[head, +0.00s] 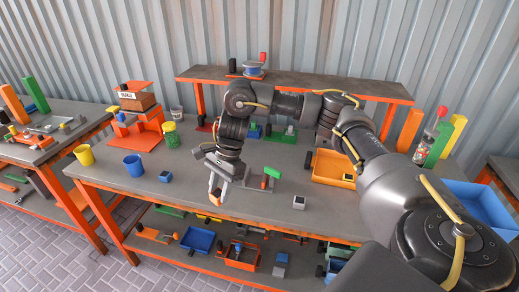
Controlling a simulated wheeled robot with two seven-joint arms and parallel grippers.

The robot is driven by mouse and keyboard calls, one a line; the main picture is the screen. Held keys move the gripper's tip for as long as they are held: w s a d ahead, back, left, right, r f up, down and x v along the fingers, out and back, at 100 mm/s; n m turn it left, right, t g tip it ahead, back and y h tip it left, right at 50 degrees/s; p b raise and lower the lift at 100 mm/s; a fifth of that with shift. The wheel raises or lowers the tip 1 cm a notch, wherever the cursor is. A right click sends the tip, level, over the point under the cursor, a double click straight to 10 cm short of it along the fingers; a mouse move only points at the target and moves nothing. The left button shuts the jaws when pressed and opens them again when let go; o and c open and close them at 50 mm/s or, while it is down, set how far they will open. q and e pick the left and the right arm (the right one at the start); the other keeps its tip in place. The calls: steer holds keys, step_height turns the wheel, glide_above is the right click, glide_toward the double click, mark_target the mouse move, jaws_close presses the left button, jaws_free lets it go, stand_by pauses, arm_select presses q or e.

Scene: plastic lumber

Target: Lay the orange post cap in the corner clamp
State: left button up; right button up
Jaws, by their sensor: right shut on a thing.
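My right gripper (216,192) hangs over the front part of the workbench, left of centre, pointing down. It is shut on a small orange piece (214,199), which looks like the orange post cap; the fingers hide part of it. I cannot tell whether it touches the bench. I cannot pick out the corner clamp with certainty; a small grey and green item with a red end (270,176) stands just right of the gripper. My left gripper is not in view.
A raised shelf (300,83) stands behind. The front edge near the gripper is mostly clear.

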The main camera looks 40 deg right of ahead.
steer(key=w+d+m+t+h+p, duration=0.1)
steer(key=w+d+m+t, duration=0.1)
steer(key=d+m, duration=0.4)
steer(key=w+d+m+t+p, duration=0.1)
steer(key=w+d+m, duration=0.3)
steer(key=d, duration=1)
steer(key=shift+w+f+m+t+h, duration=0.4)
steer(key=shift+m+t, duration=0.2)
steer(key=shift+m, duration=0.6)
steer(key=shift+a, duration=0.1)
step_height(320, 180, down, 9)
steer(key=b, duration=0.6)
steer(key=shift+r, duration=0.2)
steer(key=shift+f+b, duration=0.65)
steer(key=shift+f, duration=0.05)
steer(key=o, duration=1.1)
steer(key=shift+c, duration=0.2)
